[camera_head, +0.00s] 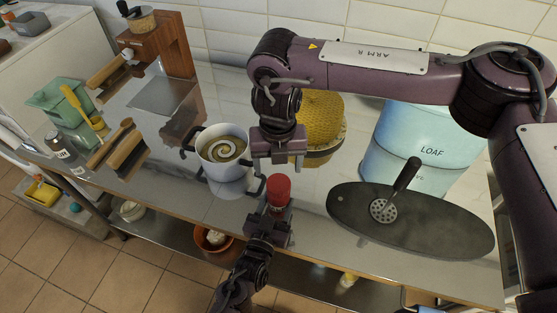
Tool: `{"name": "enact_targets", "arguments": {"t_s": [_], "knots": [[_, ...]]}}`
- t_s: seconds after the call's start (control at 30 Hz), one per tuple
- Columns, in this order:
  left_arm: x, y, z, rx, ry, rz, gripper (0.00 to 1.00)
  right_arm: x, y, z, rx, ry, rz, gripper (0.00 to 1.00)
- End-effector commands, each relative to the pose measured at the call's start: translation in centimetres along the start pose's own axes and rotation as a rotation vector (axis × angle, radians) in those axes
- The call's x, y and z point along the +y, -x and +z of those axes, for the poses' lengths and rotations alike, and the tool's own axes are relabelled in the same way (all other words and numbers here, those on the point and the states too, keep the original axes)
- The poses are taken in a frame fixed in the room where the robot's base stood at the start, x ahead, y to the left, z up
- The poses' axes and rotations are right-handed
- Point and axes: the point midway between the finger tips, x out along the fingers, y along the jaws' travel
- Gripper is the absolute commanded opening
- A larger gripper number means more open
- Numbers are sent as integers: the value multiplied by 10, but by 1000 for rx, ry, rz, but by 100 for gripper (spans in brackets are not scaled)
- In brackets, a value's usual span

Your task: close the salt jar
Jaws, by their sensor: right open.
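A small jar with a red lid (278,187) stands upright near the front edge of the counter, right of the pot. I take it for the salt jar; its label cannot be read. The lid sits on top of the jar, but I cannot tell how tightly. My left gripper (272,215) comes up from below with its fingers around the jar's body and looks shut on it, hiding most of the body. My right gripper (279,163) is open, pointing down just above and behind the red lid, with nothing between its fingers.
A pot (222,168) of swirled soup stands close left. A yellow woven item (321,118) is behind the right gripper. A blue LOAF bin (392,140) and a dark oval board (440,222) with a slotted utensil (384,209) are right. A labelled jar (60,150) stands far left.

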Motion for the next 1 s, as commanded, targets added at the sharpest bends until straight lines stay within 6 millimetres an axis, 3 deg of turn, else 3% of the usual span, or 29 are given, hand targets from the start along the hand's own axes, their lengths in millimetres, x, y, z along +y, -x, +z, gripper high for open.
{"name": "enact_targets", "arguments": {"t_s": [0.1, 0.3, 0.73, 1.0], "knots": [[0, 0, 0, -1, 0, 0, 0, 0, 7, 0, -1, 194, -2, 71], [0, 0, 0, -1, 0, 0, 0, -1, 12, -1, 2, 370, -2, 71], [0, 0, 0, -1, 0, 0, 0, -1, 10, -1, 4, 390, -2, 71], [0, 0, 0, -1, 0, 0, 0, -2, -25, -2, 6, 388, -2, 71]]}}
